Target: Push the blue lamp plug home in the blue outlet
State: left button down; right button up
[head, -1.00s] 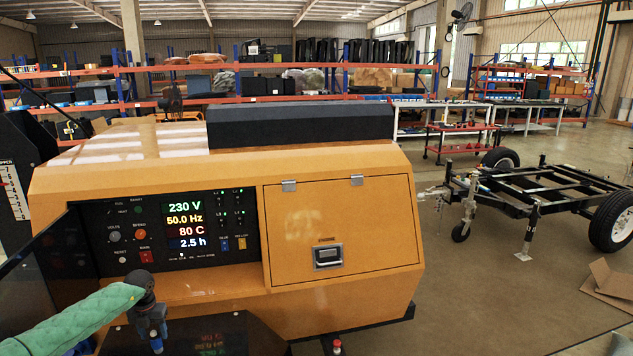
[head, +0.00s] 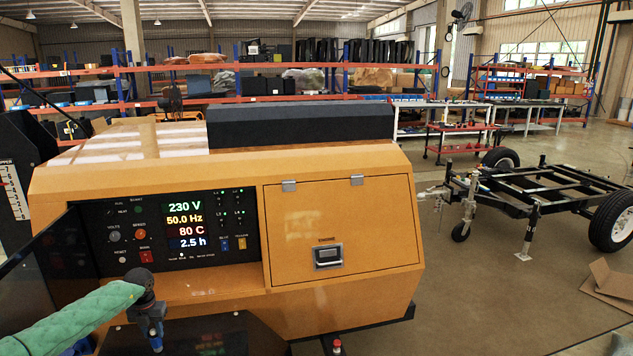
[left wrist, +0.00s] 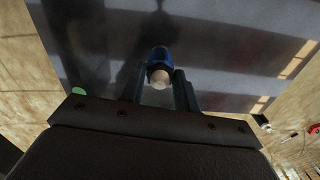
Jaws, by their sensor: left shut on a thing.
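My left gripper (head: 154,340) hangs in front of the generator's lower front, at the end of the green-sleeved arm. In the left wrist view, its two fingers (left wrist: 163,92) are shut on a blue cylinder with a pale round end, which I take as the blue lamp plug (left wrist: 158,55). Its far end lies against or just above a dark shiny surface; I cannot tell whether it touches. The blue outlet cannot be made out in either view, so how the plug sits to it is hidden. My right gripper is not in view.
The orange generator (head: 340,235) fills the middle, with a lit control panel (head: 160,230) and a closed engine door. A dark glossy panel (head: 205,335) lies below, right of my gripper. Open floor and a black trailer frame (head: 545,190) are at right.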

pick_arm(q)
jog(key=shift+r+p, duration=0.95)
jog(key=shift+r, duration=1.75)
